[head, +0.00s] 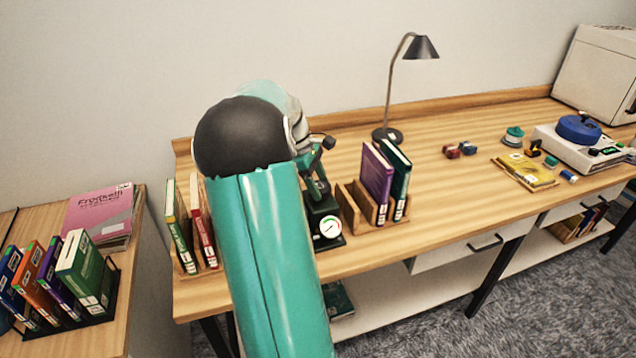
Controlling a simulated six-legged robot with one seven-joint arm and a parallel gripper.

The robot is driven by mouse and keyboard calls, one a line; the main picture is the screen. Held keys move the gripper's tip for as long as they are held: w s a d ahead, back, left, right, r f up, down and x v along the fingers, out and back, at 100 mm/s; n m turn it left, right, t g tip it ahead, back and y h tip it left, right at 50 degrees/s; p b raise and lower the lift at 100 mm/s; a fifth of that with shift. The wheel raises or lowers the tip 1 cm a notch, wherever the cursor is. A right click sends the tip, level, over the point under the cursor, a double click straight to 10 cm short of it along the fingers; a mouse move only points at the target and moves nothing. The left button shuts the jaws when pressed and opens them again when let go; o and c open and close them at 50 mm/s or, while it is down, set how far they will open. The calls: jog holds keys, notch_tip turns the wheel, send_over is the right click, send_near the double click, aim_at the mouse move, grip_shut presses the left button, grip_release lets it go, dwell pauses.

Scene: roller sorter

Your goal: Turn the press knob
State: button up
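A small dark green press (322,208) stands near the front of the wooden desk, with a round white dial (329,228) low on its front. A dark round knob (329,142) shows at the top right of the press, at the end of a short arm. My own teal arm with its black joint covers the left side of the press. My gripper cannot be seen; it is hidden behind my arm or out of the picture. I cannot tell whether anything touches the knob.
A wooden rack (352,205) with a purple book (377,172) and a green book stands close right of the press. More books (203,222) stand left of my arm. A lamp (388,135) stands behind. The desk's middle right (450,195) is clear.

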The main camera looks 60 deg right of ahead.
jog(key=shift+c, duration=1)
jog(key=m+y, duration=0.1)
jog(key=m, duration=0.3)
jog(key=shift+d+y, duration=0.15)
jog(key=shift+y, duration=0.25)
jog(key=m+y, duration=0.1)
jog(key=m, duration=0.2)
jog(key=m+t+y, duration=0.1)
jog(key=m, duration=0.3)
jog(key=shift+s+d, duration=0.1)
jog(key=shift+d, duration=0.05)
jog(key=m+t, duration=0.1)
jog(key=m, duration=0.1)
jog(key=m+t+y, duration=0.1)
jog(key=m, duration=0.2)
jog(key=shift+s, duration=0.1)
jog(key=m+t, duration=0.1)
jog(key=m, duration=0.2)
jog(key=m+t, duration=0.1)
jog(key=m, duration=0.1)
jog(key=shift+s+d+m, duration=0.1)
jog(key=shift+s+m, duration=0.05)
jog(key=shift+m, duration=0.25)
